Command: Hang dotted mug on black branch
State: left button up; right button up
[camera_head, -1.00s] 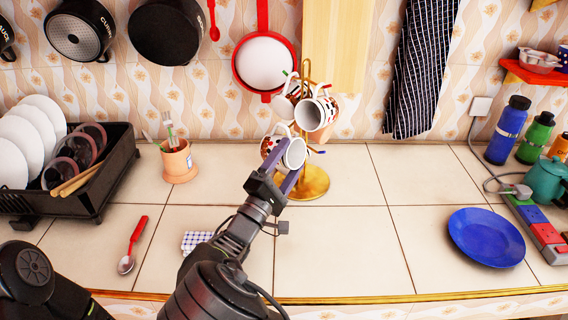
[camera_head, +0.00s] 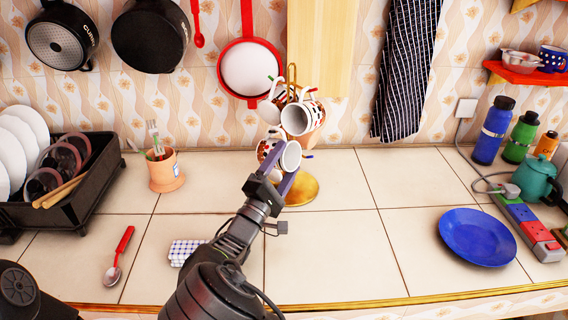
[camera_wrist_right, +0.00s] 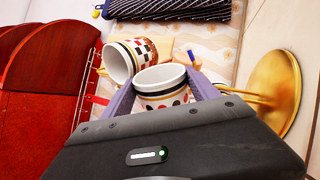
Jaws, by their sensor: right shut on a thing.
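The dotted mug (camera_head: 291,156) is white with dark and red dots and is held in my right gripper (camera_head: 276,180). It is tilted, with its opening toward the camera in the head view. The right wrist view shows the mug (camera_wrist_right: 163,96) between the purple fingers. The gold mug stand (camera_head: 301,190) is right beside it, partly hidden by mug and gripper. A blue branch tip (camera_head: 308,156) shows just right of the mug. I cannot make out the black branch. From these views I cannot tell whether the mug touches a branch. My left gripper is out of view.
Other patterned mugs (camera_head: 296,118) hang higher on the stand, close above the held one. A utensil pot (camera_head: 165,170) and black dish rack (camera_head: 105,190) stand left. A blue plate (camera_head: 477,237) lies right. The counter between stand and plate is clear.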

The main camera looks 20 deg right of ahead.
dwell(0.3)
jog(key=o, duration=1.8)
jog(key=shift+f, duration=0.1)
jog(key=b+v, duration=0.1)
jog(key=v, duration=0.5)
jog(key=shift+s+a+f+b, duration=0.15)
jog(key=shift+s+a+b, duration=0.1)
jog(key=shift+b, duration=0.05)
jog(key=shift+s+a+f, duration=0.1)
jog(key=shift+s+a, duration=0.25)
